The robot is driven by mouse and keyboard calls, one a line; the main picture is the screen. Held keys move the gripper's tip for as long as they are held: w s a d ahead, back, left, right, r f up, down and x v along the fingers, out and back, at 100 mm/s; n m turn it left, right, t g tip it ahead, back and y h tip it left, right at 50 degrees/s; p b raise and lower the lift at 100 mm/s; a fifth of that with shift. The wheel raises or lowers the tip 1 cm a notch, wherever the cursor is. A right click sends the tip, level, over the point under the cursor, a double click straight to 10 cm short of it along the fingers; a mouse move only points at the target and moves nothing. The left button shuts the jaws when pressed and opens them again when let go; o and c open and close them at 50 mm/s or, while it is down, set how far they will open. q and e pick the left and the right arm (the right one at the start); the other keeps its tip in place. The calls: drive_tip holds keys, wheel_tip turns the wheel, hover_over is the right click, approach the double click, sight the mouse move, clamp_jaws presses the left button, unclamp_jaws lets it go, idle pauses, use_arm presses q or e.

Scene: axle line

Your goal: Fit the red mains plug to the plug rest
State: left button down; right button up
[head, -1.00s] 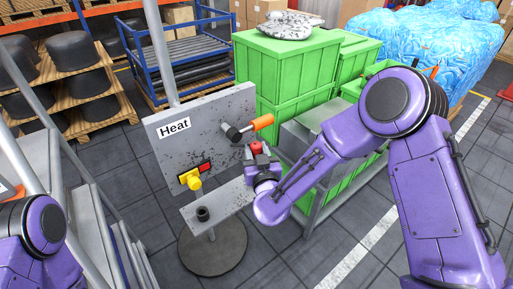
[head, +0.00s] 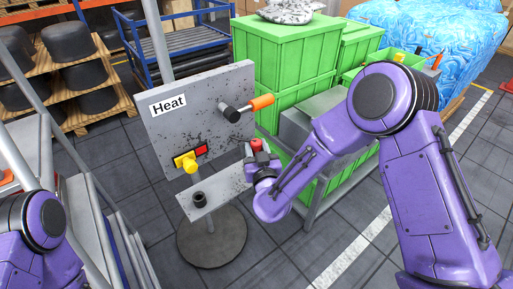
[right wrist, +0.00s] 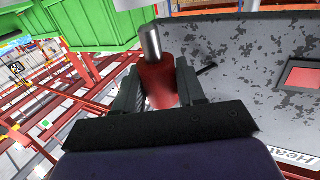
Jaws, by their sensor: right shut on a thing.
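The red mains plug (head: 257,145) is held upright in my right gripper (head: 261,157), just off the right end of the grey ledge below the "Heat" board. In the right wrist view the jaws (right wrist: 158,92) are shut on the plug's red body (right wrist: 159,82), and its bare metal end (right wrist: 150,42) sticks out beyond them. A short black cup-like fitting (head: 199,199) stands on the left part of the ledge, apart from the plug. It looks like the plug rest, but no label confirms this. My left gripper is out of view.
Green crates (head: 286,62) stand behind my right arm. A grey stair-like frame (head: 95,215) is at the left. Open floor lies in front of the round base (head: 212,243).

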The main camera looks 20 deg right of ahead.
drive_tip(key=shift+f, duration=0.15)
drive_tip(key=shift+f+b, duration=1.8)
drive_tip(key=shift+f, duration=0.25)
drive_tip(key=shift+f, duration=0.1)
drive_tip(key=o, duration=1.2)
drive_tip(key=shift+c, duration=0.2)
drive_tip(key=s+a+b, duration=0.1)
drive_tip(key=s+b, duration=0.2)
drive_tip(key=s, duration=0.7)
drive_tip(key=shift+s, duration=0.25)
